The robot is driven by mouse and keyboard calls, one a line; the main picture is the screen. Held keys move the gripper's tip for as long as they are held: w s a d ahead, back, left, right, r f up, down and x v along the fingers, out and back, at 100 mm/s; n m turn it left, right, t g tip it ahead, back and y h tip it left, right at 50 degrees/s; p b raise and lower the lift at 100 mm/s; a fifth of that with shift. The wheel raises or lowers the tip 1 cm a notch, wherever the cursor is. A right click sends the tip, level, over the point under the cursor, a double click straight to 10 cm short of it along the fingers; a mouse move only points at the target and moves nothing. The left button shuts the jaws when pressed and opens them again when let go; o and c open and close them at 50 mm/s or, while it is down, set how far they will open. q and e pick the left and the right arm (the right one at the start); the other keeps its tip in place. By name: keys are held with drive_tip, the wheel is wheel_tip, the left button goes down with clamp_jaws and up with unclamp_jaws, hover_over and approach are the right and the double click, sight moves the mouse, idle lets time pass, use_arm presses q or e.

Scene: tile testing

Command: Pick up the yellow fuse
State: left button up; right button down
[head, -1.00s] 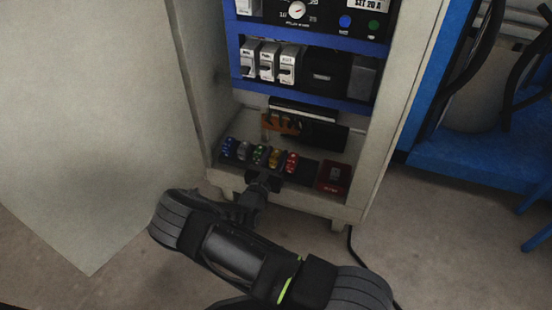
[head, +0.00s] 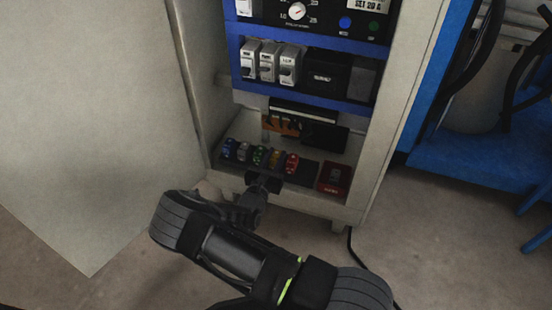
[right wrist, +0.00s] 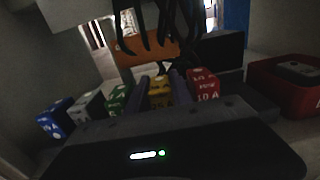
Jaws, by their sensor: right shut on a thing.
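The yellow fuse (head: 275,158) stands in a row of coloured fuses on the cabinet's bottom shelf, between the green and red ones. In the right wrist view the yellow fuse (right wrist: 160,92) sits between the two fingers of my right gripper (right wrist: 162,88). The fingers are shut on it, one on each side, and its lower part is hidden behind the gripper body. In the head view my right gripper (head: 265,180) reaches in from below at the front of the row. I cannot tell whether the fuse is lifted. My left gripper is not in view.
The red fuse (right wrist: 203,86) stands close on the right, and the green fuse (right wrist: 117,98) on the left. White (right wrist: 88,104) and blue (right wrist: 53,122) fuses stand farther left. A red box (head: 334,178) is at the shelf's right. Black wires hang above the row in the wrist view.

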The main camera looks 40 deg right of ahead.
sight(275, 156)
wheel_tip(275, 156, up, 10)
drive_tip(key=p, duration=0.5)
drive_tip(key=shift+p, duration=0.4)
